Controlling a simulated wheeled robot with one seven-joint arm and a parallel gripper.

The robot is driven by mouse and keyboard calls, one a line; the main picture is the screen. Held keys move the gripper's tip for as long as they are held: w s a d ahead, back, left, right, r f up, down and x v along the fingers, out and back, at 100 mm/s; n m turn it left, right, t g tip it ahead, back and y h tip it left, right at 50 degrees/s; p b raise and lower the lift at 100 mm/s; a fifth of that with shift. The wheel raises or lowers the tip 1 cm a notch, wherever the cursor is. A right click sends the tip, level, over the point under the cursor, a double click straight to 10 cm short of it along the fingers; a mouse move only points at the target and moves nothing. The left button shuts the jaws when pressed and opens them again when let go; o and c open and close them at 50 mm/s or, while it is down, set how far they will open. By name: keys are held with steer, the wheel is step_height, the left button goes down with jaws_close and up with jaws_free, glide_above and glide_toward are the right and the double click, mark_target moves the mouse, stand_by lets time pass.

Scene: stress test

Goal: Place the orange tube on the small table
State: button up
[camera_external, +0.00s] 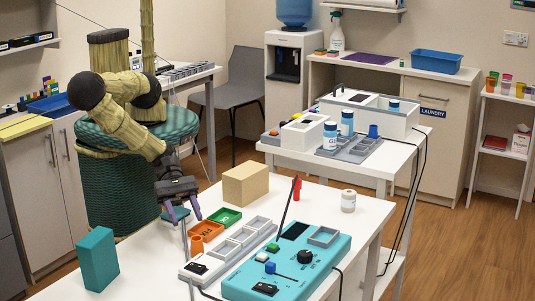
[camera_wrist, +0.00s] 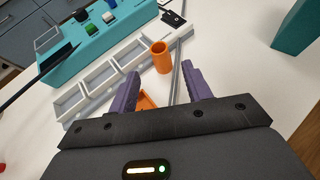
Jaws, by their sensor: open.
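The orange tube (camera_external: 197,244) stands upright on the near white table, beside the grey compartment tray and an orange tray. In the wrist view the tube (camera_wrist: 162,60) shows its open top, just beyond and between the fingertips. My gripper (camera_external: 184,214) hangs above the near table, behind the tube, fingers pointing down. In the wrist view my gripper's (camera_wrist: 160,72) purple fingers are apart with nothing held. A narrow white stand (camera_external: 510,98) with coloured cups is at the far right, and a white table (camera_external: 405,155) is behind; I cannot tell which is the small table.
A teal control box (camera_external: 318,262) with knobs and the grey tray (camera_external: 235,245) lie right of the tube. A teal block (camera_external: 97,260) stands at left. The orange tray (camera_external: 207,230), green tray (camera_external: 224,218) and tan box (camera_external: 245,185) are close by. Bare table lies at front left.

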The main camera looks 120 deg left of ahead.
steer(key=shift+p+v, duration=2.35)
steer(key=shift+p, duration=1.25)
steer(key=shift+w, duration=0.1)
steer(key=w+a+r+n+g+y, duration=0.2)
steer(key=w+a+r+n+y, duration=0.3)
steer(key=n, duration=0.8)
steer(key=a+r+n+g+y, duration=0.2)
steer(key=a+n, duration=0.4)
steer(key=n, duration=0.6)
steer(key=s+a+r+n+g, duration=0.2)
steer(key=s+a+r+n, duration=0.2)
steer(key=r+n, duration=0.4)
steer(key=s+a+r+n+g, duration=0.2)
steer(key=s+a+r+n, duration=0.3)
steer(key=a+r+n, duration=0.2)
steer(key=shift+r+n, duration=0.4)
steer(key=shift+n, duration=0.8)
